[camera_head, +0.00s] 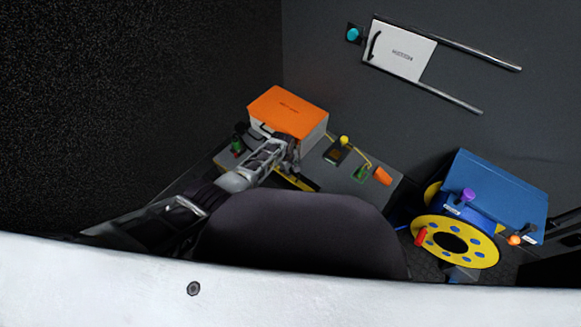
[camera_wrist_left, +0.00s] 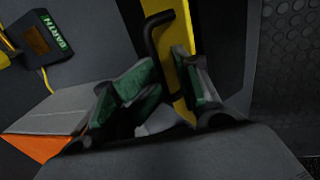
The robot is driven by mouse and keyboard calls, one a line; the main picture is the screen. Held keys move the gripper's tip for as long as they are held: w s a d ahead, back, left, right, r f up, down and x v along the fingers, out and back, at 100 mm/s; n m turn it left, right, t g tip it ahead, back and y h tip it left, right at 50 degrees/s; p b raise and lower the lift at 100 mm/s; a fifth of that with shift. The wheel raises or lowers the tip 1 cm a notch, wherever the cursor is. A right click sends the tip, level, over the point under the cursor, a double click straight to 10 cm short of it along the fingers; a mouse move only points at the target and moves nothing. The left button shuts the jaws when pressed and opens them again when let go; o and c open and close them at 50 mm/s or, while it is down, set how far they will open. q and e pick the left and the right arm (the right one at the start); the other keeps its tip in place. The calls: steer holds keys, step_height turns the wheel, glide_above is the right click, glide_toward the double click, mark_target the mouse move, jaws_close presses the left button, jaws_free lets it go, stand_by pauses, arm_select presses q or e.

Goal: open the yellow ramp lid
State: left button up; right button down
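The yellow ramp lid (camera_head: 300,182) shows in the head view as a narrow strip just past my left gripper (camera_head: 291,160), partly hidden by it and by my own body. In the left wrist view the yellow lid (camera_wrist_left: 184,32) is a long strip with a black bar handle (camera_wrist_left: 151,38) on it. My left gripper (camera_wrist_left: 165,85) shows there with its green-padded fingers apart, one on each side of the handle's lower end. I cannot tell whether a finger touches the handle. My right gripper is in neither view.
A white box with an orange lid (camera_head: 288,107) stands close behind my left gripper. A blue case (camera_head: 497,190) and yellow cable reel (camera_head: 455,243) stand at right. A white sliding panel (camera_head: 400,51) is on the wall.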

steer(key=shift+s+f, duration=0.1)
arm_select(q)
steer(key=shift+w+r, duration=0.15)
steer(key=shift+d+r, duration=0.1)
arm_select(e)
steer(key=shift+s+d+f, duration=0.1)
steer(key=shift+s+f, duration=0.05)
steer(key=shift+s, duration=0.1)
arm_select(q)
steer(key=shift+r, duration=0.2)
steer(key=shift+r, duration=0.3)
step_height(320, 180, up, 10)
steer(key=s+a, duration=0.1)
steer(key=s, duration=0.1)
steer(key=shift+a+r, duration=0.2)
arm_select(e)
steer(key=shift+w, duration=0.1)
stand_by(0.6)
